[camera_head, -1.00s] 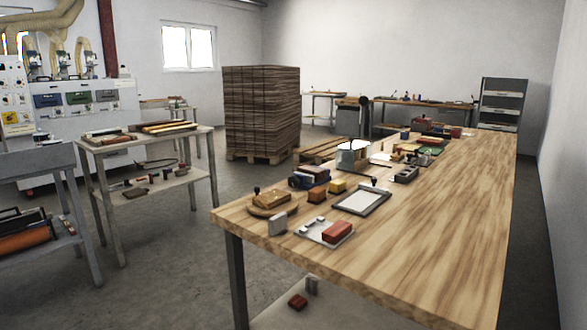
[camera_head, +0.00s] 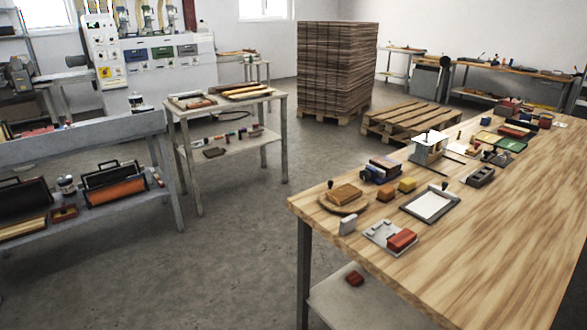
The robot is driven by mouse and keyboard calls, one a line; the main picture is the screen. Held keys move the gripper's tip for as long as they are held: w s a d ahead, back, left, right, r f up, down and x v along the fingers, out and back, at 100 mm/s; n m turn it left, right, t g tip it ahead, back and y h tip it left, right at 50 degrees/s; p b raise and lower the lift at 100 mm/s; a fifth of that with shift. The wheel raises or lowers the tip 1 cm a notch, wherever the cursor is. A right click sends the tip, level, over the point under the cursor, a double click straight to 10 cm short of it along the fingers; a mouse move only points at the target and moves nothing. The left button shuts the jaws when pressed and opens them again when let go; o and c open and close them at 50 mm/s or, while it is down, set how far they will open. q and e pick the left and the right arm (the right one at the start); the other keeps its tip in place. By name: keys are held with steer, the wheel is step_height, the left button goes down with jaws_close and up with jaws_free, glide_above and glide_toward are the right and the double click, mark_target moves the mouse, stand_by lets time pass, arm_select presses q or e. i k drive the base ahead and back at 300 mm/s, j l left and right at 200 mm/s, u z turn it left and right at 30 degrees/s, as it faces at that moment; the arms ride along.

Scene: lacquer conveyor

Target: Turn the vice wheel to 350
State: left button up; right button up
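I cannot make out a vice wheel or any number marking for certain. A grey machine (camera_head: 22,76) stands on a bench at the far left edge, too small and partly cut off to tell what it is. A small grey metal block (camera_head: 480,177) and a box-like stand with a white top (camera_head: 428,148) are on the wooden workbench (camera_head: 480,260) at the right. Neither gripper shows in the head view.
A grey table (camera_head: 80,131) with rollers on its lower shelf is at the left. A smaller side table (camera_head: 222,100) stands in the middle. A pallet stack (camera_head: 335,70) and an empty pallet (camera_head: 405,120) are behind. Grey floor (camera_head: 200,260) is free between the tables and the workbench.

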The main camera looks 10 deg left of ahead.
mark_target(365, 175)
steer(key=i+j+u, duration=0.2)
steer(key=i+u, duration=0.2)
steer(key=i+j+u, duration=0.1)
steer(key=i+u, duration=0.65)
steer(key=i+j, duration=0.1)
steer(key=i, duration=1.15)
steer(key=i+j+z, duration=0.1)
steer(key=i, duration=0.5)
steer(key=i+l+z, duration=0.15)
steer(key=i+z, duration=0.15)
steer(key=z, duration=0.15)
steer(key=i+z, duration=0.6)
steer(key=z, duration=0.25)
steer(key=i+j+z, duration=0.2)
steer(key=z, duration=0.2)
steer(key=i+l+z, duration=0.1)
steer(key=i+z, duration=0.35)
steer(key=i, duration=0.25)
steer(key=i+j+z, duration=0.1)
steer(key=i+z, duration=0.35)
steer(key=i, duration=0.3)
